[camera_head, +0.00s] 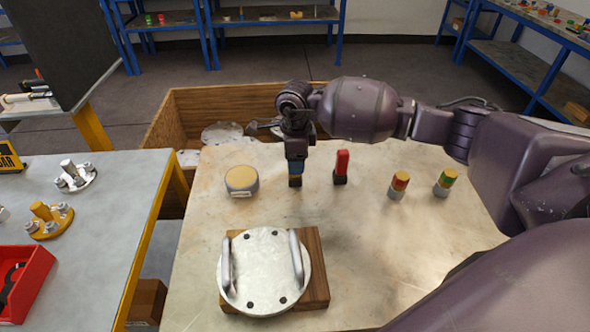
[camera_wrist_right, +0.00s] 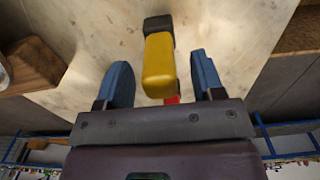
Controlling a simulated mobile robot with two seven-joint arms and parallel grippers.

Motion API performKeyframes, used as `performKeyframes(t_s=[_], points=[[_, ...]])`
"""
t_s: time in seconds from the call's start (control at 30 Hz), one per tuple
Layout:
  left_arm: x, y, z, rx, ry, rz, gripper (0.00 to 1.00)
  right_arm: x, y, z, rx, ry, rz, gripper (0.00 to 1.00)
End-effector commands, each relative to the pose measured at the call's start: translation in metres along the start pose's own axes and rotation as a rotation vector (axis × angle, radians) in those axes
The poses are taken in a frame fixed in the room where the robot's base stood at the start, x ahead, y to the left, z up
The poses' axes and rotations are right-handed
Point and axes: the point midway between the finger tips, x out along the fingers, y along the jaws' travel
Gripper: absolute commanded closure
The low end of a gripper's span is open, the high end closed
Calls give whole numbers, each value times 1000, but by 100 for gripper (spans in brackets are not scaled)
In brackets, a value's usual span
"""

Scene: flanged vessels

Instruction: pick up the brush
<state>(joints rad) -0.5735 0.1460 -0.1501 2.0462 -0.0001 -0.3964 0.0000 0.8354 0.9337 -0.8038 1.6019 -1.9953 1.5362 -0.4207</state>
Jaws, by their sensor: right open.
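My right gripper (camera_head: 295,170) points down over the pale worktable, and its blue fingers stand apart. In the right wrist view the open fingers (camera_wrist_right: 163,80) lie on either side of an upright yellow handle with a dark end (camera_wrist_right: 160,62), which looks like the brush. A gap shows between the handle and each finger. In the head view the gripper hides most of this piece; its dark foot (camera_head: 295,183) shows on the table. A similar red piece with a black foot (camera_head: 341,166) stands just to the right. My left gripper is in neither view.
A round metal lid with two handles (camera_head: 262,270) lies on a wooden board (camera_head: 316,265) at the front. A yellow-topped round tin (camera_head: 241,180) stands left of the gripper. Two small banded cylinders (camera_head: 398,185) (camera_head: 444,182) stand right. A wooden crate (camera_head: 200,100) is behind.

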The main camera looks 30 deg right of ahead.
Motion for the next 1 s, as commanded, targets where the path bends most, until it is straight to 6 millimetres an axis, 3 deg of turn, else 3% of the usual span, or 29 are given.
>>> performKeyframes(t_s=[0.03, 0.37, 0.73, 0.87, 1.0], points=[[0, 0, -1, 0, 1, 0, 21, 0, 0, 0, 0, 0, 0, 40], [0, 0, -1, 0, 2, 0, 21, -1, 0, 0, 0, 0, 0, 90], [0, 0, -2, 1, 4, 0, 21, -9, -1, 0, 0, 0, -3, 92], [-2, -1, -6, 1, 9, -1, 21, -28, -1, 0, 0, -2, -6, 92], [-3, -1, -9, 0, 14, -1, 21, -61, -1, 0, 0, -3, -8, 92]])
